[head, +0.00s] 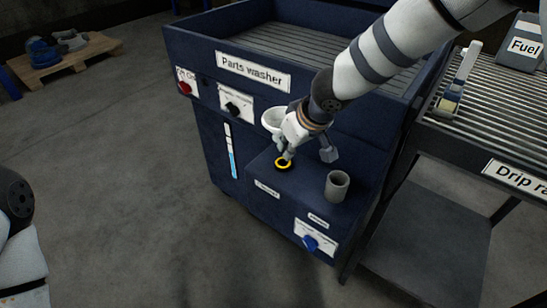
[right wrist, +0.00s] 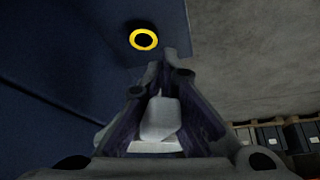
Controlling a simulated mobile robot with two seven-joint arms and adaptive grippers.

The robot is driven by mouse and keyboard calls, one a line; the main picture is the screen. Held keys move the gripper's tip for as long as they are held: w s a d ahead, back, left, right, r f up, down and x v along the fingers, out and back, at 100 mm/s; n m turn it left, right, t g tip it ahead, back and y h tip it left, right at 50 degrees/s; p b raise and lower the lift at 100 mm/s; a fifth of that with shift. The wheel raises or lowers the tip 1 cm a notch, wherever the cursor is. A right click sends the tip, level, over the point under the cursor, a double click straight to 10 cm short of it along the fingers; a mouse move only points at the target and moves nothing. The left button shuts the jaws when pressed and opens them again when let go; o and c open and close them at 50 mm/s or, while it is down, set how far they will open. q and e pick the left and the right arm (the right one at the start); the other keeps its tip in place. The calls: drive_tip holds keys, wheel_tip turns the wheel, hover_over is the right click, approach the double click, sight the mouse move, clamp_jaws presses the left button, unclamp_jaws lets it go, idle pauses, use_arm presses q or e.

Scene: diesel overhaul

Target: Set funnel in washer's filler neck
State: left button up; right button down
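A pale funnel (head: 273,120) shows its bowl just left of my right gripper, in front of the washer's blue front. My right gripper (head: 287,152) appears shut on it, its fingers partly hiding the funnel's lower part. In the right wrist view a pale grey piece sits between the fingers of the gripper (right wrist: 164,78). The washer's filler neck is a yellow ring (head: 283,164) with a dark hole on the low blue ledge, close below the fingertips. In the right wrist view the ring (right wrist: 143,39) lies beyond the fingertips, slightly left, its hole clear. My left gripper is out of view.
The parts washer (head: 200,120) has a raised basin behind my arm. A grey open cup (head: 337,186) stands on the ledge, right of the neck. A drip rack (head: 500,120) with a Fuel container (head: 520,45) is at right.

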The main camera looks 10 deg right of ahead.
hover_over(285, 176)
drive_tip(key=s, duration=0.1)
drive_tip(key=f, duration=0.7)
drive_tip(key=shift+s+d, duration=0.2)
drive_tip(key=shift+d, duration=0.1)
drive_tip(key=shift+f, duration=0.2)
drive_tip(key=shift+s+f+b, duration=0.15)
drive_tip(key=shift+b, duration=0.2)
drive_tip(key=shift+r, duration=0.2)
drive_tip(key=shift+f, duration=1)
